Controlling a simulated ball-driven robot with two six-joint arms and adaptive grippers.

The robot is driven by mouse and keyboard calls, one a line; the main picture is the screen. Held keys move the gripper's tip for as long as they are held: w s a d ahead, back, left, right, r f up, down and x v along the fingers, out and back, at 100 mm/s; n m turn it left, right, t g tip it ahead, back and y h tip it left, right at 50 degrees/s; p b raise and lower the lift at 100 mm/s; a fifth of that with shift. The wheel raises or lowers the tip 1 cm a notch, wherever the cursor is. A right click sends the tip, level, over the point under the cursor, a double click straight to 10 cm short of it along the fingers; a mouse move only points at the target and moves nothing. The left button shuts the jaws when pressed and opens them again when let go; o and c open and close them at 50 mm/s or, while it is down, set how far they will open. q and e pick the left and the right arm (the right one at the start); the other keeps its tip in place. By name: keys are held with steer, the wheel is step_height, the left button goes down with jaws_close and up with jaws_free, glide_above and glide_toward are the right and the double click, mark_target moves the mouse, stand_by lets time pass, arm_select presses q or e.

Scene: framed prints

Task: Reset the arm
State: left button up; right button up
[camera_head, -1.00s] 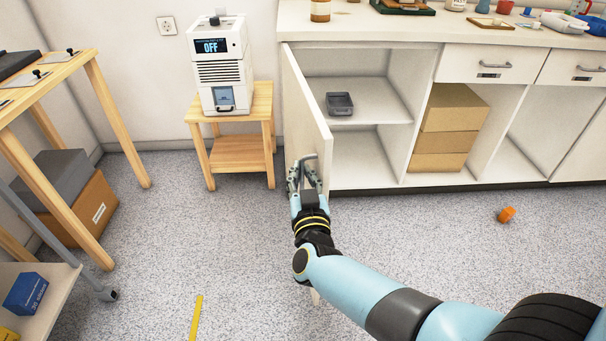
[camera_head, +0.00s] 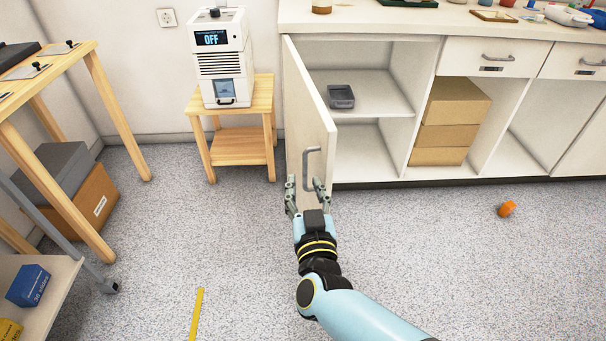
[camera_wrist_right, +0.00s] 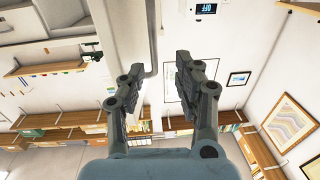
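My right gripper (camera_head: 306,187) is open and empty, its fingers spread, just below and in front of the cabinet door's grey handle (camera_head: 312,165). The white cabinet door (camera_head: 300,120) stands swung open. In the right wrist view my right gripper (camera_wrist_right: 158,72) shows two parted fingers with nothing held between them. The grey handle (camera_wrist_right: 153,45) appears beyond the gap between them; whether a finger still touches it I cannot tell. My right arm reaches in from the bottom of the head view. My left gripper is not in view.
A white device (camera_head: 221,60) reading OFF stands on a wooden stool (camera_head: 240,148). An orange object (camera_head: 507,208) lies on the floor. A wooden table (camera_head: 75,62) is at left.

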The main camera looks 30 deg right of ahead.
steer(key=shift+s+a, duration=0.2)
steer(key=shift+s, duration=0.3)
steer(key=s+d+f+n+g+y, duration=0.3)
steer(key=s+f+n+g+y, duration=0.35)
steer(key=s+f, duration=1.65)
steer(key=s+d+f+g, duration=0.1)
steer(key=s+f+g, duration=0.2)
steer(key=s, duration=0.4)
steer(key=s+d+f+g, duration=0.1)
steer(key=s+f+g, duration=0.2)
steer(key=s, duration=0.4)
steer(key=s+d+f+m+g, duration=0.1)
steer(key=s+f+g, duration=0.2)
steer(key=s, duration=0.4)
steer(key=shift+s+d+f, duration=0.15)
steer(key=shift+d, duration=0.05)
steer(key=shift+a, duration=0.1)
